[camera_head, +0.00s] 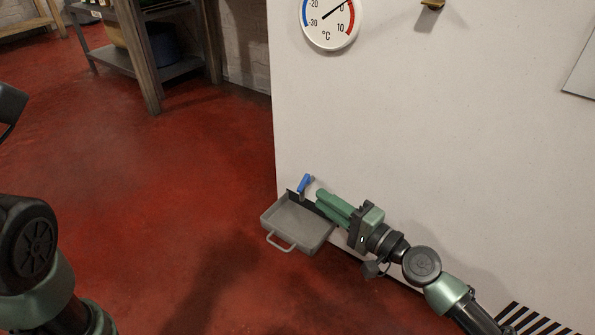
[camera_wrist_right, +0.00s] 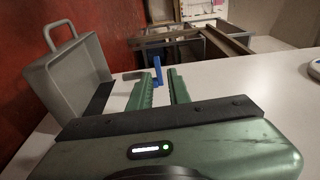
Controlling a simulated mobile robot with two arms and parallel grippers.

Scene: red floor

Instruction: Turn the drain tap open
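The drain tap has a blue lever handle (camera_head: 305,183) and sits low on the white wall panel, at the back edge of a grey tray (camera_head: 268,217). In the wrist view the blue handle (camera_wrist_right: 157,72) stands up just beyond my fingertips, and its grey body is partly hidden. My right gripper (camera_head: 322,198) is close to the right of the tap. In the wrist view my right gripper (camera_wrist_right: 159,76) has its two green fingers apart with a gap between them. The handle appears in line with this gap; I cannot tell whether anything touches. My left gripper is out of view.
The white panel (camera_head: 430,130) carries a round thermometer (camera_head: 329,22) and a small brass fitting (camera_head: 433,4) higher up. A wooden-legged shelf (camera_head: 150,55) stands at the back left. The red floor (camera_head: 170,200) left of the tray is clear.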

